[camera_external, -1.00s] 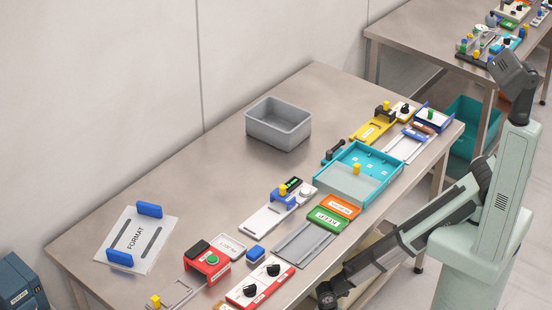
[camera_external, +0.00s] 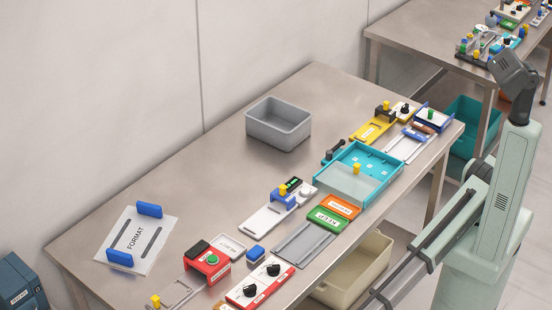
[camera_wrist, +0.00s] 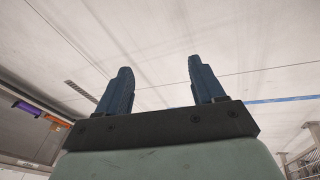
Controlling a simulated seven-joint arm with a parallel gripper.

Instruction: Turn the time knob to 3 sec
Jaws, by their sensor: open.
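A red and white panel (camera_external: 262,287) with two black knobs lies at the front edge of the table in the external view. One knob (camera_external: 273,269) is on the right and the other knob (camera_external: 250,290) is on the left. The labels are too small to read, so I cannot tell which knob is for time or where either points. My gripper (camera_wrist: 160,65) shows in the wrist view with two blue fingers apart and nothing between them. In the external view my gripper is out of frame past the bottom edge.
A grey bin (camera_external: 278,130) stands at the back. A beige bin (camera_external: 352,270) is below the front edge. The table's middle left is clear.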

